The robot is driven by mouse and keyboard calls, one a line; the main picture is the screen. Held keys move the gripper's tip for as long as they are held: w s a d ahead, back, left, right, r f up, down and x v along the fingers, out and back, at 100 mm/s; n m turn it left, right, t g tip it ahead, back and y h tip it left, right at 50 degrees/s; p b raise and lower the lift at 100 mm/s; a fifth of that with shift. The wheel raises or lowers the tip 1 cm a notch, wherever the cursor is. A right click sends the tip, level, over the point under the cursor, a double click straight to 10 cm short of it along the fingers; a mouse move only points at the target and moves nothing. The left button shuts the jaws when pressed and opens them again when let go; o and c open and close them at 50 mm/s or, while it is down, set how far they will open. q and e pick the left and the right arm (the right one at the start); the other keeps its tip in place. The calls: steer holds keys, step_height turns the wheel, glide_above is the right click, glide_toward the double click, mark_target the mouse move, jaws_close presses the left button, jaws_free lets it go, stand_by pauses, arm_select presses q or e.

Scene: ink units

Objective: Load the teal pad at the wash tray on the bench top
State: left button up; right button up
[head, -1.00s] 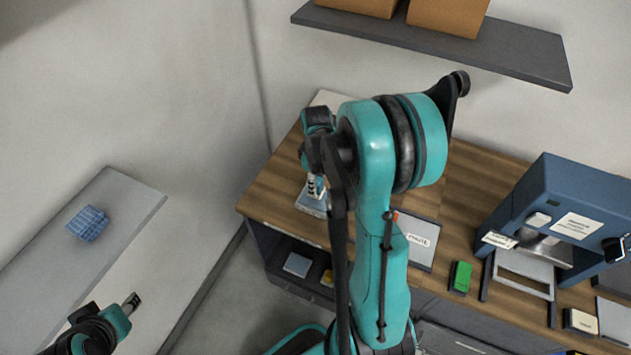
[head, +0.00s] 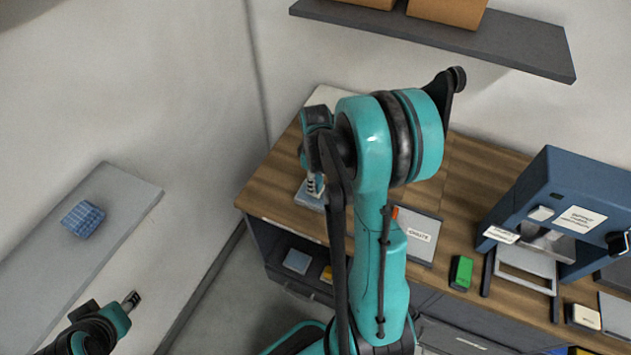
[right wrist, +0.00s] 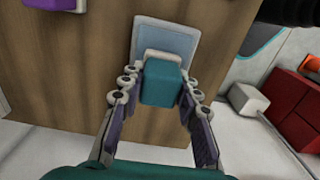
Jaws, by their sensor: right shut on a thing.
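The teal pad (right wrist: 160,84) is between the fingers of my right gripper (right wrist: 160,92) in the right wrist view, and the gripper is shut on it. A pale blue tray (right wrist: 188,28), which looks like the wash tray, lies on the wooden bench top just beyond the pad. I cannot tell whether the pad touches it. In the head view my right gripper (head: 315,184) points down over the tray (head: 306,200) at the bench's left end; the arm hides part of this. My left gripper (head: 132,301) is at lower left, away from the bench; its jaw opening is unclear.
A blue press-like machine (head: 560,210) stands on the bench's right side. A green block (head: 461,272) and a labelled grey plate (head: 418,236) lie nearer the middle. A grey shelf (head: 450,42) hangs above. A blue checked item (head: 83,219) lies on a side surface at left.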

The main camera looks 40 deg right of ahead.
steer(key=shift+f+b, duration=0.55)
steer(key=shift+b, duration=0.05)
stand_by(1.4)
steer(key=shift+r+p, duration=0.45)
steer(key=shift+r, duration=0.05)
steer(key=shift+r+p, duration=2.15)
steer(key=shift+r, duration=0.95)
steer(key=shift+f, duration=0.1)
